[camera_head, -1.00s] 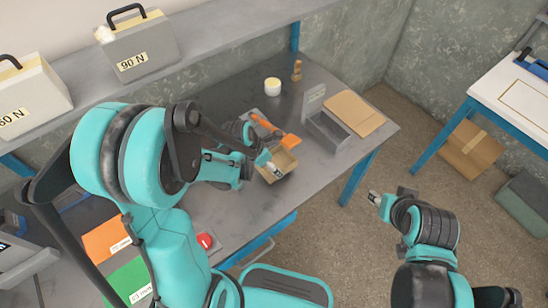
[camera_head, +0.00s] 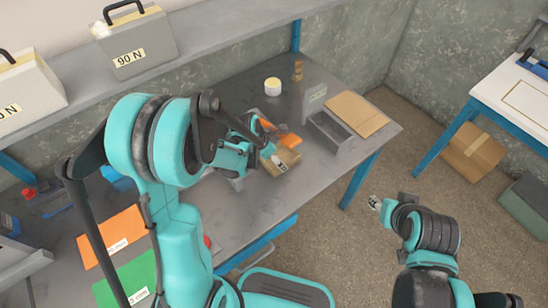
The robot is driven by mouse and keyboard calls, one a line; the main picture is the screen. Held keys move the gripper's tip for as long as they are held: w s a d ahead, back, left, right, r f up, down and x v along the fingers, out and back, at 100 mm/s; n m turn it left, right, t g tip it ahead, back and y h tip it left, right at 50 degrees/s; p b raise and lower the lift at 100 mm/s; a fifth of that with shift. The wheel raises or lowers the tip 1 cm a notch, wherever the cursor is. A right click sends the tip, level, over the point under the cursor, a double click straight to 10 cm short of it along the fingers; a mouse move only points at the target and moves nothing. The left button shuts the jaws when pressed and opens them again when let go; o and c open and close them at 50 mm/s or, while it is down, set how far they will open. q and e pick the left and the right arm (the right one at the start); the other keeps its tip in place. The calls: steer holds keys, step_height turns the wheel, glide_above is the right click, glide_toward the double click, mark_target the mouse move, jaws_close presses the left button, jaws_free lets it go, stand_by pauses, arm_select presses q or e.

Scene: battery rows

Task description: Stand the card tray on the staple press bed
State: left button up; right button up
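The card tray (camera_head: 291,158) is a small tan open tray near the front edge of the grey table. My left gripper (camera_head: 279,163) reaches in from the left, with its fingertips at the tray's near wall; it looks shut on that wall. The staple press appears to be the grey and orange device (camera_head: 289,140) just behind the tray. My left arm hides part of it, and its bed is not clear. Whether the tray touches the press cannot be told. My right gripper (camera_head: 375,202) hangs over the floor, away from the table; its finger opening is too small to judge.
A grey open bin (camera_head: 330,132) and a flat brown board (camera_head: 357,113) lie right of the press. A yellow-topped round tub (camera_head: 272,87) and a small wooden figure (camera_head: 298,70) stand behind. Orange (camera_head: 112,236) and green (camera_head: 126,280) sheets lie at the left.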

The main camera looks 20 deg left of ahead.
arm_select(q)
steer(key=o, duration=0.3)
steer(key=shift+r, duration=0.35)
steer(key=p+v, duration=0.5)
steer(key=v, duration=0.6)
steer(key=s+r+m+t+y, duration=0.1)
steer(key=s+r+m, duration=0.2)
steer(key=m, duration=0.6)
steer(key=s+r+m+t+y, duration=0.1)
steer(key=s+r+m, duration=0.2)
steer(key=s+m, duration=0.3)
steer(key=s+r+m+t, duration=0.1)
steer(key=s+r+m, duration=0.3)
steer(key=m, duration=0.9)
steer(key=shift+s+a+r+t+y, duration=0.1)
steer(key=shift+s+r+t+y, duration=0.05)
steer(key=shift+s+t+y, duration=0.2)
